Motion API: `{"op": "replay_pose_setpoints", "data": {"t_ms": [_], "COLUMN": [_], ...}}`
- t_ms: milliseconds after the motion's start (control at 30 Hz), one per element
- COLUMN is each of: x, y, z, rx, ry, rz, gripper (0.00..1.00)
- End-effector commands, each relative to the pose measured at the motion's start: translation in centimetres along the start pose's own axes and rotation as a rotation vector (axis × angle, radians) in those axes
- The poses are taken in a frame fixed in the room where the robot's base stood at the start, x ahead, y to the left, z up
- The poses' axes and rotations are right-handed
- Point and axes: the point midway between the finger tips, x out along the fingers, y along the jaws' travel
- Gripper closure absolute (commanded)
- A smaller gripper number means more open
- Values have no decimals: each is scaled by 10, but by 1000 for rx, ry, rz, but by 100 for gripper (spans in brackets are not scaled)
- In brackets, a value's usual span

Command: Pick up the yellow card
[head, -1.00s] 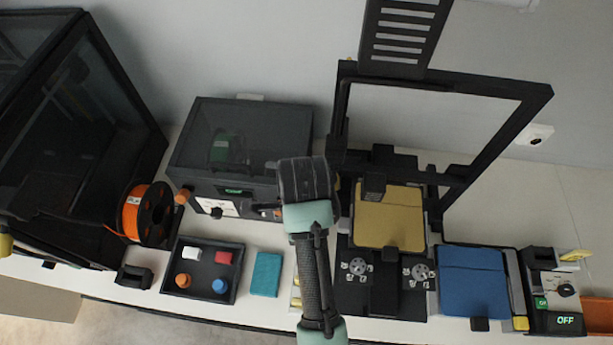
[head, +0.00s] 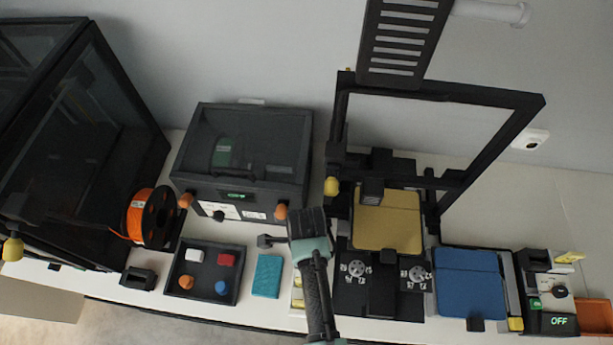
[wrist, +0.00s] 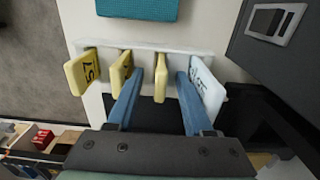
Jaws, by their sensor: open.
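A white rack (wrist: 145,46) in the wrist view holds upright cards side by side. A yellow card (wrist: 82,72) marked 57 stands at its left end, with another yellow card (wrist: 121,72) beside it. A third yellow card (wrist: 160,75) stands between the fingers of my open gripper (wrist: 157,88), with space on both sides. A white card (wrist: 206,92) with dark lettering stands just right of the right finger. The left finger lies close to the second yellow card; I cannot tell if they touch. In the head view my arm partly hides the rack (head: 298,295).
A teal block (head: 267,276) lies left of the rack, beside a dark tray (head: 203,293) of small parts. A printer with a gold plate (head: 387,222) stands close on the right. A blue pad (head: 470,283) lies farther right. The counter's front edge is near.

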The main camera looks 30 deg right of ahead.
Motion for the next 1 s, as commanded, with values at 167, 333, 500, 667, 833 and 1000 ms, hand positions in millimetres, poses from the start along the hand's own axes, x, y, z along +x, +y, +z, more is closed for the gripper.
{"op": "replay_pose_setpoints", "data": {"t_ms": [167, 333, 500, 667, 833, 1000], "x": [1, 0, 0, 0, 0, -2], "y": [0, 0, 0, 0, 0, -1], "z": [0, 0, 0, 0, 0, 0], "rx": [0, 0, 0, 0, 0, 0], "ry": [0, 0, 0, 0, 0, 0], "rz": [-1, -1, -1, -1, -1, -1], "gripper": [49, 72, 100, 100, 100, 100]}}
